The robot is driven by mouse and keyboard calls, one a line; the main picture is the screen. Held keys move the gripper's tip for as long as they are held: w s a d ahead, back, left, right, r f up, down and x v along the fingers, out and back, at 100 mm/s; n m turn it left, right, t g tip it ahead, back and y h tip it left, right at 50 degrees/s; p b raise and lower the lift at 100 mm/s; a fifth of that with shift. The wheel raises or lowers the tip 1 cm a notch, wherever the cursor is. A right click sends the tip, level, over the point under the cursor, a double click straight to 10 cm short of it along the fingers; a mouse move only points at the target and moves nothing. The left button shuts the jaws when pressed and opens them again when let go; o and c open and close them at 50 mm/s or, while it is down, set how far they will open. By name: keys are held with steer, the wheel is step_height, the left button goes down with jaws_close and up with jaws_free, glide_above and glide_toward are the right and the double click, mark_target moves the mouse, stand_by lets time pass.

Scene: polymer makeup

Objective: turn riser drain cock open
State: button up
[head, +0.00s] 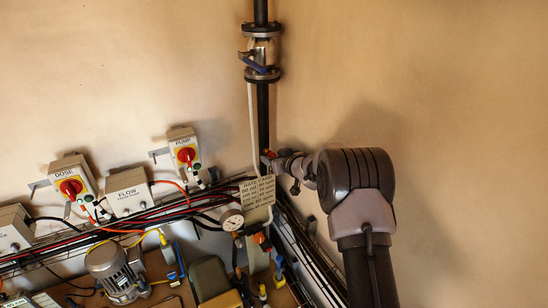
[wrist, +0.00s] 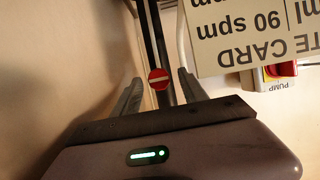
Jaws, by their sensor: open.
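A round red knob with a pale bar across it (wrist: 159,78), which looks like the drain cock, sits on the dark riser pipe in the wrist view. The bar lies about level in that picture. My gripper (wrist: 160,88) is open, with one finger on each side of the knob. Whether the fingers touch it I cannot tell. In the head view my gripper (head: 277,160) reaches in from the right to the riser (head: 263,115), just above the rate card. A small red-orange spot (head: 268,153) shows at its tips; the rest of the cock is hidden there.
The rate card (head: 257,192) hangs close below my gripper and also fills the wrist view's upper right (wrist: 250,35). A gauge (head: 230,217) and cable trays lie below left. A flanged valve with a blue lever (head: 256,66) is higher up. The wall at right is bare.

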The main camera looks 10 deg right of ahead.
jaws_close()
steer(key=n+h+b, duration=0.1)
steer(key=n+b, duration=0.1)
steer(key=b, duration=0.5)
steer(key=shift+a+t+b, duration=0.15)
steer(key=shift+t+b, duration=0.15)
steer(key=shift+b, duration=0.05)
jaws_free()
steer(key=b+v, duration=0.1)
steer(key=v, duration=1.6)
steer(key=shift+s+a, duration=0.2)
steer(key=shift+s, duration=0.05)
